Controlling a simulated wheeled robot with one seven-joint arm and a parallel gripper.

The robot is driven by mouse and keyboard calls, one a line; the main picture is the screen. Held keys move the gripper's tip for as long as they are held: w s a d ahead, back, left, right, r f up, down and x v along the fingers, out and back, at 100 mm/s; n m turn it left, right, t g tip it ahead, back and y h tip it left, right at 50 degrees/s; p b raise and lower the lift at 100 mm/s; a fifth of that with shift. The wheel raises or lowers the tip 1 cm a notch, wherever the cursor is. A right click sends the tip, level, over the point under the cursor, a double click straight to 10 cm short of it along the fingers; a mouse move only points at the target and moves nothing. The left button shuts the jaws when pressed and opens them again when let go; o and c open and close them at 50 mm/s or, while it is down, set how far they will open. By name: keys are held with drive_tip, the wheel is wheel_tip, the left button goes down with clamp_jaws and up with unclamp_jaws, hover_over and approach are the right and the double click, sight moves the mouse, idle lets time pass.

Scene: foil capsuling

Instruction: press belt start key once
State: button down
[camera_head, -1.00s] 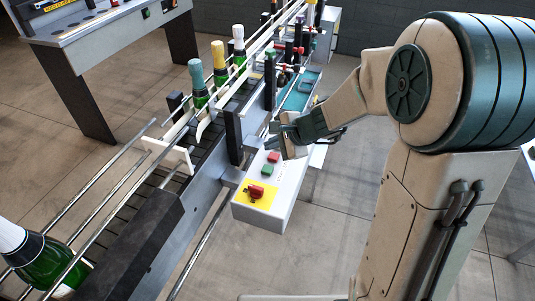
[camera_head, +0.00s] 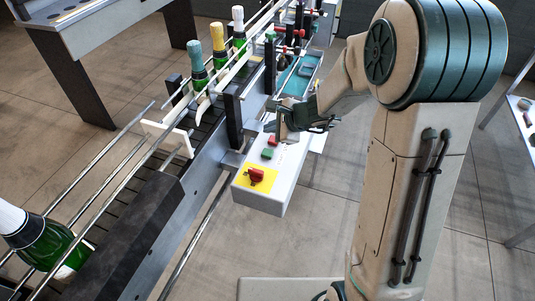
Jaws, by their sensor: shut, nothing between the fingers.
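The grey control box (camera_head: 266,200) stands beside the conveyor, with its keys on the sloping top. A green key (camera_head: 268,154) sits in the middle, with a red key (camera_head: 271,141) just beyond it. My gripper (camera_head: 281,133) is shut and empty over the far end of the box, just beside the red key. It appears apart from the green key. I cannot tell its exact height over the panel.
The conveyor belt (camera_head: 126,198) with metal guide rails runs along the box's left. Several foil-topped bottles (camera_head: 218,45) stand on it farther back. Another bottle (camera_head: 45,247) is at the near left. A grey bench (camera_head: 80,28) stands at upper left.

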drive_tip(key=b, duration=0.4)
hover_over(270, 153)
wheel_tip(270, 153, down, 6)
drive_tip(key=shift+s+d+r, duration=0.1)
drive_tip(key=shift+d+r, duration=0.05)
drive_tip(key=shift+r, duration=0.05)
drive_tip(key=shift+f+b, duration=0.75)
drive_tip(key=shift+b, duration=0.1)
idle(0.9)
drive_tip(key=shift+f+b, duration=0.45)
drive_tip(key=shift+b, duration=0.2)
